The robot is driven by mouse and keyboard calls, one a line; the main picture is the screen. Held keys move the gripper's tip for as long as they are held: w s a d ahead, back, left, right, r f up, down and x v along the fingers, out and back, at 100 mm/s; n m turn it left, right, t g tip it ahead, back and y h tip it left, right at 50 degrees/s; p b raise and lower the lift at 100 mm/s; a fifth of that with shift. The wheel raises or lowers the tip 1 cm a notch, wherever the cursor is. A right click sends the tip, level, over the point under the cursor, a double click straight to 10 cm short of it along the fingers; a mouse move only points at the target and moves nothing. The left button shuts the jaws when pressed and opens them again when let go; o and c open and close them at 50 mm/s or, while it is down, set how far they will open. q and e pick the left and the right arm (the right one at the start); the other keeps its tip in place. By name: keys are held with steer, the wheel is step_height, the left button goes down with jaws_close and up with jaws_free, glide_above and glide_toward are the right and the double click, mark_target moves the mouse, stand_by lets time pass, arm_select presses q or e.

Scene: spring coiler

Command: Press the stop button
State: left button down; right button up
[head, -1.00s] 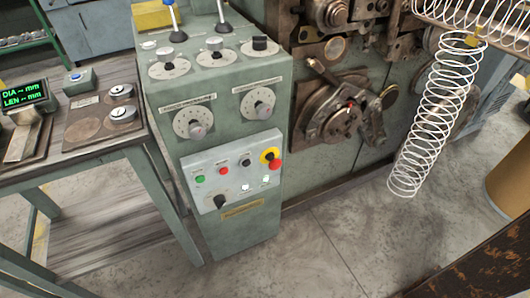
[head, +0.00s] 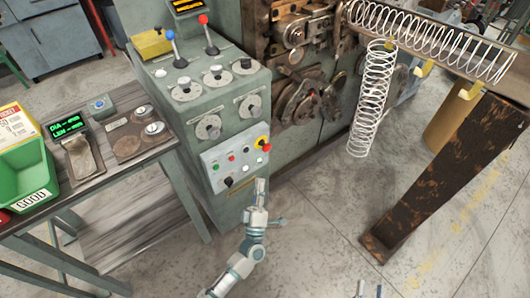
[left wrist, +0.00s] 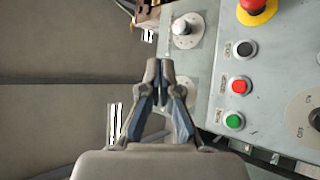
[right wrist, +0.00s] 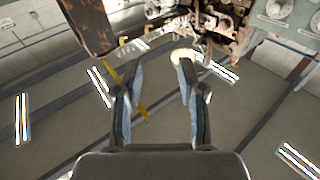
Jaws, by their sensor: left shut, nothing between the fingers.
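The control panel (head: 228,177) is on the front of the green machine cabinet. It carries a green button, a small red button (head: 231,158), a black button and a red mushroom button on yellow (head: 266,146). In the left wrist view the red button (left wrist: 239,86) sits between the green (left wrist: 234,121) and black (left wrist: 244,49) ones; their labels are too small to read. My left gripper (head: 262,182) is shut and empty near the panel's lower right; its tips (left wrist: 159,64) appear clear of the buttons. My right gripper (head: 369,290) is open and empty (right wrist: 149,75) at the bottom edge.
A side table (head: 100,178) with a display (head: 68,127) and a green bin (head: 25,170) stands left of the cabinet. The floor before the cabinet is clear.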

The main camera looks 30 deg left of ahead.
mark_target(232, 159)
arm_select(q)
steer(key=w+a+f+n+g+y+p, duration=0.1)
steer(key=a+f+n+g, duration=0.1)
steer(key=a+f+g, duration=0.1)
steer(key=shift+w+a+f+n, duration=0.2)
steer(key=shift+a+f+n, duration=0.1)
steer(key=shift+a+f, duration=0.35)
arm_select(e)
steer(key=f+g, duration=0.1)
steer(key=s+f+g, duration=0.1)
steer(key=s+f, duration=0.1)
steer(key=shift+s+d+f+g+h, duration=0.2)
steer(key=shift+d+f+g+h, duration=0.15)
steer(key=shift+f+g+h, duration=0.05)
arm_select(q)
steer(key=w+a+b, duration=0.1)
steer(key=w+a, duration=0.2)
steer(key=a, duration=0.5)
steer(key=shift+w, duration=0.15)
arm_select(e)
steer(key=shift+w+a+r+t+y, duration=0.1)
steer(key=shift+a+r+t+y, duration=0.1)
steer(key=shift+r+t, duration=0.8)
steer(key=shift+w+a+r+t+y, duration=0.1)
steer(key=shift+a+r+t+y, duration=0.1)
steer(key=shift+r+t, duration=0.8)
steer(key=shift+r+g, duration=0.25)
steer(key=shift+g, duration=0.05)
